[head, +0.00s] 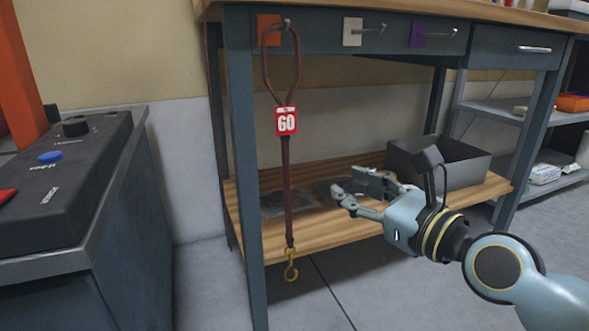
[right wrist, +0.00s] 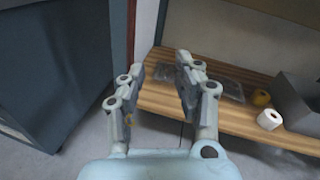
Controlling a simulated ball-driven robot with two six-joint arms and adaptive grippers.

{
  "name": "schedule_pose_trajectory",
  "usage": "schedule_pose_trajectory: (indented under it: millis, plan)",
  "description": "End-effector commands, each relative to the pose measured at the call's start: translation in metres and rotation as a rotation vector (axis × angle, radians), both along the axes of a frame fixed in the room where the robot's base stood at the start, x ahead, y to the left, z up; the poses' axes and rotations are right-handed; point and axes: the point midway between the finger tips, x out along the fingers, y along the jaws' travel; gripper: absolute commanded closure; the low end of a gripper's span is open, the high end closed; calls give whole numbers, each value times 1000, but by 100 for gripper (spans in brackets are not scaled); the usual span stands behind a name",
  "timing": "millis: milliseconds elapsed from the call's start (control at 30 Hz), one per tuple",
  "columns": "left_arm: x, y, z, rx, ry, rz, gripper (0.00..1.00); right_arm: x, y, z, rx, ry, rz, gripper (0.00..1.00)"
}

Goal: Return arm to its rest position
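My right gripper (head: 346,184) reaches in from the right, in front of the workbench's lower shelf. Its two fingers are apart with nothing between them; they also show spread and empty in the right wrist view (right wrist: 160,68). My right arm is extended from the lower right corner. A dark red strap (head: 286,190) with a red "60" tag (head: 286,121) and a yellow hook (head: 290,268) hangs from the peg at the orange plate (head: 268,30). The strap is left of the gripper and apart from it. My left gripper is not in view.
The workbench's wooden lower shelf (head: 340,235) holds a grey bin (head: 462,170) and flat dark packets (head: 290,203). A white roll (right wrist: 269,119) lies beside the bin. Empty pegs sit at white (head: 352,31) and purple (head: 417,34) plates. A control console (head: 95,150) stands left.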

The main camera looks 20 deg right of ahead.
Motion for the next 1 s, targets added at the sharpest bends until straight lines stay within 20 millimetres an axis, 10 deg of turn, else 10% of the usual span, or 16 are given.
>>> schedule_pose_trajectory:
  millis: [167, 333, 700, 1000]
  plan:
    - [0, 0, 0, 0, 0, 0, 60, -10, 0, -12, 4, 31, -2, 67]
    - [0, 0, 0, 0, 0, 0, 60, -63, 8, -64, -76, 168, -7, 67]
    - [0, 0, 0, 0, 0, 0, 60, -197, 13, -163, -1474, 218, 524, 67]
    - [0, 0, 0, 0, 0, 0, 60, -236, -6, -185, -2243, -20, 1089, 67]
